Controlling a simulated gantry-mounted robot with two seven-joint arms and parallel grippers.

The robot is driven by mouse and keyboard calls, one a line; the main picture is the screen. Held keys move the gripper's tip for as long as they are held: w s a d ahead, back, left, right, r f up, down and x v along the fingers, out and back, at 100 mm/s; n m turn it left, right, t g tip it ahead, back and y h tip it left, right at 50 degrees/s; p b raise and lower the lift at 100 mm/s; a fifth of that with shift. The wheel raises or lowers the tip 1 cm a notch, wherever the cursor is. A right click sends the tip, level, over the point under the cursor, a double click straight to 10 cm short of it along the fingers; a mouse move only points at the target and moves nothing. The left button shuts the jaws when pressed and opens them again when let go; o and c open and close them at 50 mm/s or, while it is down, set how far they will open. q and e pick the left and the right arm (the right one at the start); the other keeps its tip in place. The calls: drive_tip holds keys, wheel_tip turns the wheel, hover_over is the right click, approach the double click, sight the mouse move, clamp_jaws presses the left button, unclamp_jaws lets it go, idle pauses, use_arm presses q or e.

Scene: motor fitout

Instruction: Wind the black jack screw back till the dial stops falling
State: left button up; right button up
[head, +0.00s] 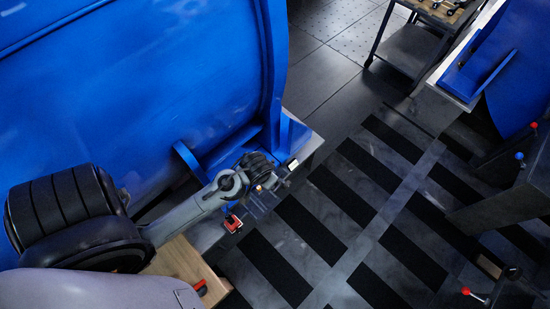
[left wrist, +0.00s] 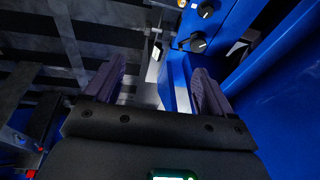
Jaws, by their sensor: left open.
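The blue motor housing (head: 150,90) fills the upper left of the head view. My left gripper (head: 272,184) is by its lower right corner foot, near a small white-faced item (head: 292,163). In the left wrist view my left gripper (left wrist: 152,82) is open and empty, its two dark fingers wide apart. Beyond them is a black knob-like part (left wrist: 197,45) against the blue housing, which may be the jack screw. A small pale-faced item (left wrist: 154,62) is left of it and may be the dial; no reading is legible. My right gripper is not in view.
A small red item (head: 233,223) lies below the gripper. A wooden surface (head: 175,265) carries a red-and-black tool (head: 201,287). A tool cart (head: 415,45) stands at the back. Black-striped floor (head: 345,195) is open to the right, beside dark stands with red and blue knobs.

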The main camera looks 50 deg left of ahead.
use_arm(q)
drive_tip(key=w+a+f+n+g+b, duration=0.1)
drive_tip(key=w+a+f+n, duration=0.2)
drive_tip(key=a+f, duration=0.3)
drive_tip(key=w+a+f+n+h+b, duration=0.1)
drive_tip(key=w+a+f+n, duration=0.2)
drive_tip(key=a+f+n, duration=0.3)
drive_tip(key=w+a+f+n+g+b, duration=0.1)
drive_tip(key=w+a+f+n+b, duration=0.1)
drive_tip(key=a+f+n, duration=0.3)
drive_tip(key=shift+w+a+f+g+h, duration=0.3)
drive_tip(key=shift+w+a+f, duration=0.65)
drive_tip(key=shift+a, duration=0.15)
drive_tip(key=shift+f+b, duration=2.25)
drive_tip(key=shift+f, duration=1.3)
drive_tip(key=c, duration=1.1)
drive_tip(key=shift+o, duration=0.2)
